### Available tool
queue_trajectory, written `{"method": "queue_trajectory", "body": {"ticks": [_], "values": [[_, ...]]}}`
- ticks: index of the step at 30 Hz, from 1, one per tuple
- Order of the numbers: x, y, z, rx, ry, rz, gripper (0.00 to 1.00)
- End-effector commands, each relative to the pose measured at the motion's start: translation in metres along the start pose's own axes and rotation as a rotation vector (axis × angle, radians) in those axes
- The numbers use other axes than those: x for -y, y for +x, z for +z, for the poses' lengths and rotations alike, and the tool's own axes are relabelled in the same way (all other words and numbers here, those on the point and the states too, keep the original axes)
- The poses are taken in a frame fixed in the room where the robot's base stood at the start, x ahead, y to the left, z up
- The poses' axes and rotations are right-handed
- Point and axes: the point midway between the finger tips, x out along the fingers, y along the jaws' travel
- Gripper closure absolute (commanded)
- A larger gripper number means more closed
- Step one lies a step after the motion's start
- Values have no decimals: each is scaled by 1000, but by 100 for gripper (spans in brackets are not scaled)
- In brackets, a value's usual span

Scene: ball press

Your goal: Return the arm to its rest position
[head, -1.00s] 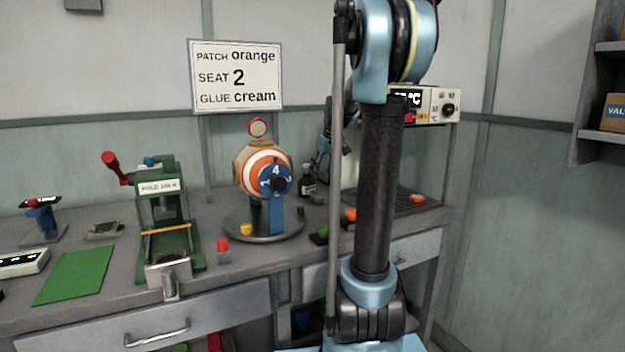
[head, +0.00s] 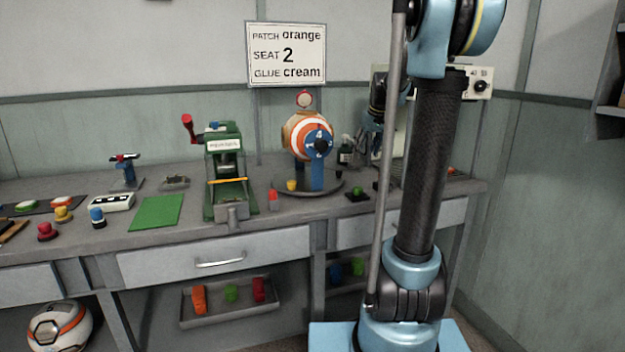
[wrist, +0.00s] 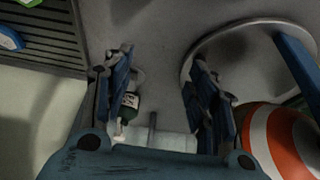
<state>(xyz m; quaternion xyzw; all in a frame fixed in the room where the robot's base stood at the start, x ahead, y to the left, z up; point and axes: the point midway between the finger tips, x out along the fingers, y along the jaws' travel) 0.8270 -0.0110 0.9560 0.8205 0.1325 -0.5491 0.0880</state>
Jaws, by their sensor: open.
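My arm (head: 428,160) stands in the right part of the head view, its dark tube upright and its lower joint on a blue base. Behind it the wrist end shows only in part near the back wall. In the wrist view my gripper (wrist: 160,80) has its two blue fingers well apart with nothing held between them. The grey bench top lies beyond the fingers. A small dark green bottle (wrist: 130,103) shows beside the left finger, apart from the grip as far as I can tell. The striped ball (wrist: 283,140) is at the lower right.
The bench (head: 90,188) runs along the wall. It carries a green press (head: 223,170), the ball (head: 310,138) on its round stand, a green mat (head: 157,212) and small coloured pieces. A tray (head: 240,310) sits below. A sign (head: 286,55) hangs above. Floor at right is clear.

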Motion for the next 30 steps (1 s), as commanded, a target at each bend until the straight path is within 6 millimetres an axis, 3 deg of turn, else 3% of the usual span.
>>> {"method": "queue_trajectory", "body": {"ticks": [8, 17, 30], "values": [[7, -10, 37, 17, 33, 8, 47], [31, -20, 89, 44, 65, 13, 47], [86, -19, 230, 110, 153, 37, 47]]}}
